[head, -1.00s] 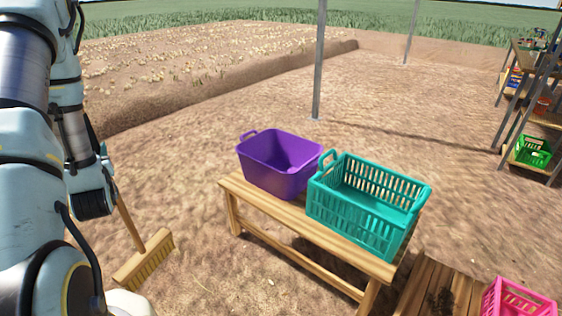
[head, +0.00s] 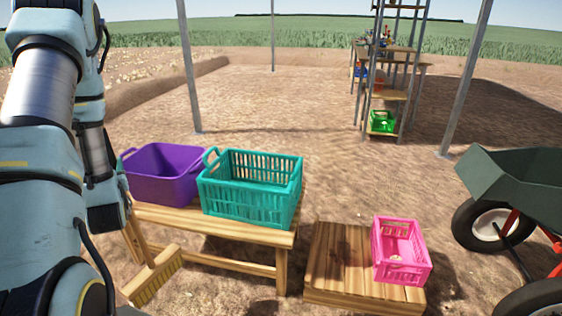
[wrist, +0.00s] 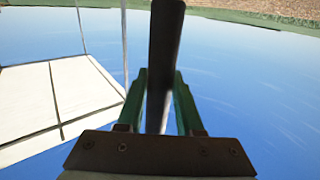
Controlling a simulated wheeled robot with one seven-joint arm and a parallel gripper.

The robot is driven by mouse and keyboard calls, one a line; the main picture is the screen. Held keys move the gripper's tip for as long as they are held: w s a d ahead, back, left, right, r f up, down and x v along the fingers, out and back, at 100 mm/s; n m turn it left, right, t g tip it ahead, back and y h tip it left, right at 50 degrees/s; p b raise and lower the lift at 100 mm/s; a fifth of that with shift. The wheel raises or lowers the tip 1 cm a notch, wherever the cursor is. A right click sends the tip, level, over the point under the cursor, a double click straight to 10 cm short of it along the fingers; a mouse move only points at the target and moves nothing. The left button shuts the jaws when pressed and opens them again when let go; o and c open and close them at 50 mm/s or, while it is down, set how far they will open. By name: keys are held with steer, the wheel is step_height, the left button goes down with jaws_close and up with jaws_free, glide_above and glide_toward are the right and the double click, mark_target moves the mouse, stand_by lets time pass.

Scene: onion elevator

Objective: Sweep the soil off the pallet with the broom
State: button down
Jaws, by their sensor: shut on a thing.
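The broom (head: 155,274) hangs head-down at the lower left of the head view, with yellowish bristles and a wooden handle. My gripper (wrist: 158,90) has green fingers on both sides of the dark broom handle in the wrist view and is shut on it. In the head view my arm hides the grip. The wooden pallet (head: 365,291) lies on the ground right of the bench, apart from the broom. A dark soil patch (head: 343,243) shows on its left part.
A pink crate (head: 402,272) stands on the pallet's right side. A wooden bench (head: 262,238) with a purple tub (head: 165,188) and a teal crate (head: 250,207) lies between broom and pallet. A wheelbarrow (head: 520,185) stands at right. Metal posts and a shelf stand behind.

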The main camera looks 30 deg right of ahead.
steer(key=f+b, duration=0.2)
steer(key=f, duration=0.1)
steer(key=shift+d+f, duration=0.25)
steer(key=shift+d, duration=0.15)
steer(key=shift+f+b, duration=0.6)
steer(key=shift+b, duration=0.2)
steer(key=shift+r, duration=0.1)
